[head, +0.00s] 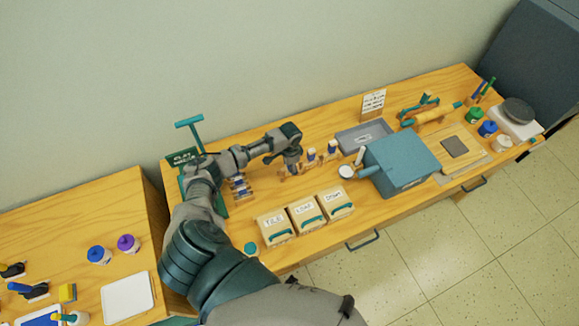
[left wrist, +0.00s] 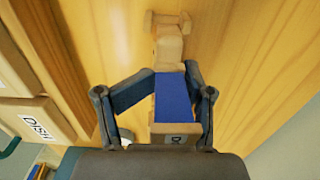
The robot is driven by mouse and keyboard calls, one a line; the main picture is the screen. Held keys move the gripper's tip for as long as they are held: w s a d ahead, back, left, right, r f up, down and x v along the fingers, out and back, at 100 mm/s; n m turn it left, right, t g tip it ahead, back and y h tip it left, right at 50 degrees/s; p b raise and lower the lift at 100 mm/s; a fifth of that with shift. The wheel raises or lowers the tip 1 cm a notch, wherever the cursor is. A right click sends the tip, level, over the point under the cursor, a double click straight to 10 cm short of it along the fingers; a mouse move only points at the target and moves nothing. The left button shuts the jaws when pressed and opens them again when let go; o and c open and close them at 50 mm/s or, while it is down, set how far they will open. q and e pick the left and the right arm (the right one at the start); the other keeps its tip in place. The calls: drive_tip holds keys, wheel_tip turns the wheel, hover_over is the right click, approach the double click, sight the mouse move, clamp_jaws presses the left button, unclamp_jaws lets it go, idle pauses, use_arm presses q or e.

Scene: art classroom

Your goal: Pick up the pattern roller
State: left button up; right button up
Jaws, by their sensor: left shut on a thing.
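My left gripper (head: 291,158) is over the middle of the table, beside a short row of small upright wooden pieces with blue and white tops (head: 311,155). In the left wrist view my left gripper (left wrist: 158,108) is shut on a wooden and blue piece (left wrist: 173,98). Its blue face lies between the fingers and a wooden, knobbed part (left wrist: 168,40) extends beyond them. A pale face with a dark mark shows at its near end. I cannot tell for sure that this is the pattern roller. My right gripper is not in view.
Three labelled wooden boxes (head: 305,212) stand at the table's front. A grey-blue box-like machine (head: 402,163) and a grey tray (head: 352,138) are to the right. A green stand (head: 190,129) is behind my arm. In the wrist view, a labelled box (left wrist: 38,124) is close on the left.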

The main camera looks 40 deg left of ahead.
use_arm(q)
drive_tip(key=shift+w+d+r, duration=0.1)
drive_tip(key=shift+r, duration=0.15)
drive_tip(key=shift+c, duration=1.3)
clamp_jaws()
drive_tip(key=shift+a, duration=0.2)
